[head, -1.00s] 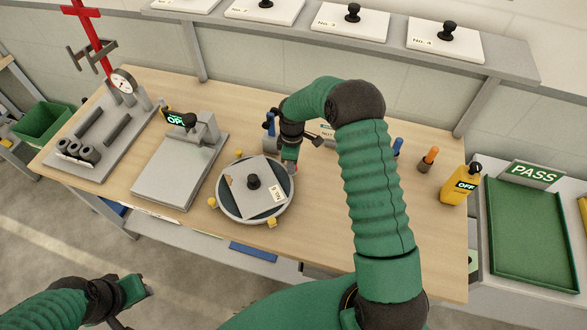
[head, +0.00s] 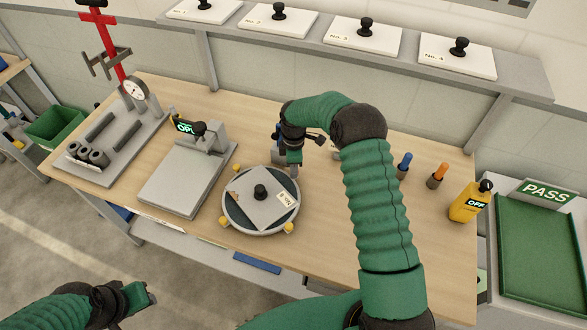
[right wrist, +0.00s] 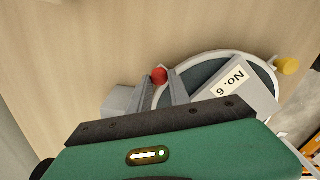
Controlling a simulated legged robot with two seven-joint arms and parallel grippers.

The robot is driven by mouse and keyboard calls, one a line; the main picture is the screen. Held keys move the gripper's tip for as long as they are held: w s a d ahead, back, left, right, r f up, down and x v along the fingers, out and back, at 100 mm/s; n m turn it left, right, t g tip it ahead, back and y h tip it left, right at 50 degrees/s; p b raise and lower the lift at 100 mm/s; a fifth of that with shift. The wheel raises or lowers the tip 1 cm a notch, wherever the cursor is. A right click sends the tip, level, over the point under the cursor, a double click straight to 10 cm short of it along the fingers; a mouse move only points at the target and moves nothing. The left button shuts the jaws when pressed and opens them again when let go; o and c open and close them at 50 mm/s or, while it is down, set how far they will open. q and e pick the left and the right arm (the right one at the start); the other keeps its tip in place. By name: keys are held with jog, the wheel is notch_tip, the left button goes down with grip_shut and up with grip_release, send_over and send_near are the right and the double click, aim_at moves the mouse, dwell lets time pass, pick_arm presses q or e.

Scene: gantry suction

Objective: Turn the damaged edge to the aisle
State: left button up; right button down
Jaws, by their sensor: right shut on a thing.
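A grey square plate (head: 247,208) with a black knob lies on a round turntable (head: 232,219). Its label reads No. 6 and shows in the right wrist view (right wrist: 229,83). A brownish damaged edge (head: 235,190) is on the plate's left side in the head view. Yellow knobs (head: 289,228) stand out from the turntable's rim. My right gripper (head: 296,170) is at the rim's far right side. In the right wrist view its fingers are shut on a red knob (right wrist: 159,75). My left gripper (head: 150,293) hangs off the bench's front left; its jaws are unclear.
A grey scale-like platform (head: 180,185) and a gauge stand (head: 135,88) are left of the turntable. Blue (head: 403,163) and orange (head: 438,174) markers and a yellow bottle (head: 468,204) are to the right. A shelf (head: 390,68) runs behind. A green PASS tray (head: 540,245) is far right.

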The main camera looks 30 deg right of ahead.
jog(key=shift+d, duration=0.25)
jog(key=c, duration=1.6)
grip_release()
jog(key=o, duration=0.4)
jog(key=shift+w+d+f, duration=0.1)
jog(key=shift+r, duration=0.35)
pick_arm(q)
jog(key=shift+w+d+f+b, duration=0.1)
jog(key=shift+d+f+b, duration=0.15)
jog(key=shift+f+b, duration=0.7)
pick_arm(e)
notch_tip(320, 180, up, 16)
jog(key=shift+d, duration=0.15)
jog(key=shift+w+f, duration=0.1)
jog(key=shift+c, duration=0.5)
